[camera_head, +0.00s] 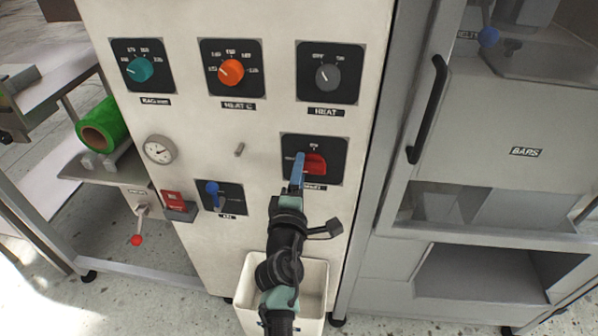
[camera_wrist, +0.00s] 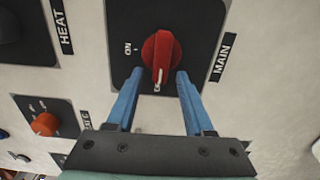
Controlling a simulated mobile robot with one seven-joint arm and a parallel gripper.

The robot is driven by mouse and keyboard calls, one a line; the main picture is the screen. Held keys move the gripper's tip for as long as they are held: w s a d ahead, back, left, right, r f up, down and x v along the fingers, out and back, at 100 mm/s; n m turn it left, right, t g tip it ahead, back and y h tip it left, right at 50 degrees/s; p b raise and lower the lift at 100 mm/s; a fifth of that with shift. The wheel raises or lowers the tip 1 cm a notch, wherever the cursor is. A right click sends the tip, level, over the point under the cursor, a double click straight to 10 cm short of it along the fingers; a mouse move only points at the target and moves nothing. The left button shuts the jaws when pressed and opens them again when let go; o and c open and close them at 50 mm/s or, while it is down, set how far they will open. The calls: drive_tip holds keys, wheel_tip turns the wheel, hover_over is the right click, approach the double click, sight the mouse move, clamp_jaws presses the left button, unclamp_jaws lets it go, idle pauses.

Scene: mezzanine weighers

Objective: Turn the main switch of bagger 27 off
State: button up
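The main switch of the bagger is a red rotary handle (camera_head: 316,163) on a black plate at the lower right of the white cabinet. In the wrist view the red handle (camera_wrist: 161,52) is seen close up, beside a MAIN label (camera_wrist: 223,57). Its white line points down in that view, at a partly hidden mark, away from the ON mark at left. My gripper (camera_head: 299,158) is at the left of the handle in the head view. In the wrist view its blue fingers (camera_wrist: 160,73) are apart, one on each side of the handle's lower end; contact is unclear.
Above are a grey HEAT knob (camera_head: 327,77), an orange knob (camera_head: 231,71) and a teal knob (camera_head: 138,70). A blue-handled switch (camera_head: 212,188) is at lower left. A white bin (camera_head: 252,272) stands below. A black door handle (camera_head: 429,108) is at right.

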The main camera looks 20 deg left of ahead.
drive_tip(key=p+v, duration=0.2)
drive_tip(key=v, duration=1.1)
drive_tip(key=shift+p, duration=0.35)
